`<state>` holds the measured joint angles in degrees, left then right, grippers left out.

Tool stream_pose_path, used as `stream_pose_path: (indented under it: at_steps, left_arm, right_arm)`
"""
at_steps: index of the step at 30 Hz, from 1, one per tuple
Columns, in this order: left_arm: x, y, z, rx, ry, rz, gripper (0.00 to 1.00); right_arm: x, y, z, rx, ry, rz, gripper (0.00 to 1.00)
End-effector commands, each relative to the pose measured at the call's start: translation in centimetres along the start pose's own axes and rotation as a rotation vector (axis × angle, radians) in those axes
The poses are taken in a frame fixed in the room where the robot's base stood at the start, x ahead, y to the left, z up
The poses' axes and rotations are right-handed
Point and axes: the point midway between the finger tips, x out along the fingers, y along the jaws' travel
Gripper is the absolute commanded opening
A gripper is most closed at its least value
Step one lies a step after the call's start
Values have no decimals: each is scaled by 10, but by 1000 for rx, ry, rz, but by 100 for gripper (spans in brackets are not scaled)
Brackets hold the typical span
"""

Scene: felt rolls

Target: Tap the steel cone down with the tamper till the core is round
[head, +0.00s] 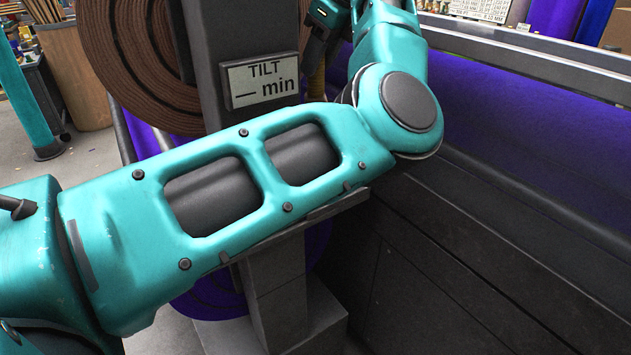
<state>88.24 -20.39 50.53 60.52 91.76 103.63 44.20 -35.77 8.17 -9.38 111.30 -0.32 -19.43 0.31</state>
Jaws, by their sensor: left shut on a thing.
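My left arm crosses the view from the left and bends at a big elbow joint on the right. My left gripper (318,38) is small at the top centre, partly cut off by the frame edge, just right of a grey post. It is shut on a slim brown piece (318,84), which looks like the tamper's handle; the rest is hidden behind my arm. A brown felt roll (140,50) with wound layers stands behind the post at the upper left. I cannot make out the steel cone or the core. My right gripper is not in view.
A purple roll (500,130) lies behind a dark panelled frame (450,280) on the right. Another purple roll end (213,296) shows below my arm. Open floor lies left.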

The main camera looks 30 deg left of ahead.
Motion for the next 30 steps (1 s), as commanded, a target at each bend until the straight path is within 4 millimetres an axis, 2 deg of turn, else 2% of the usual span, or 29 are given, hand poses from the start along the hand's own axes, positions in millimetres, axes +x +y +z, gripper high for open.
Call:
stream_pose_path:
  at_steps: [2, 4, 10, 12, 16, 24, 30]
  left_arm:
    - [-1, 0, 1, -1, -2, -2, 0]
    - [10, 0, -5, 0, -1, 0, 0]
    - [64, 1, -33, 0, 0, 1, 0]
    - [51, 0, -26, -2, -3, -4, 0]
    - [43, 0, -21, -1, -2, -3, 0]
    - [7, 0, -3, -2, -3, -3, 0]
    - [-2, 0, 2, -1, -2, -2, 0]
  right_arm:
    - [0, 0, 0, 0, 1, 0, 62]
    - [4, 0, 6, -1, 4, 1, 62]
    - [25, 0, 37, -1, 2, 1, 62]
    - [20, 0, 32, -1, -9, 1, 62]
    - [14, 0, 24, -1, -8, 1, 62]
    - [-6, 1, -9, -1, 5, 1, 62]
    - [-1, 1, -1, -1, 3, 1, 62]
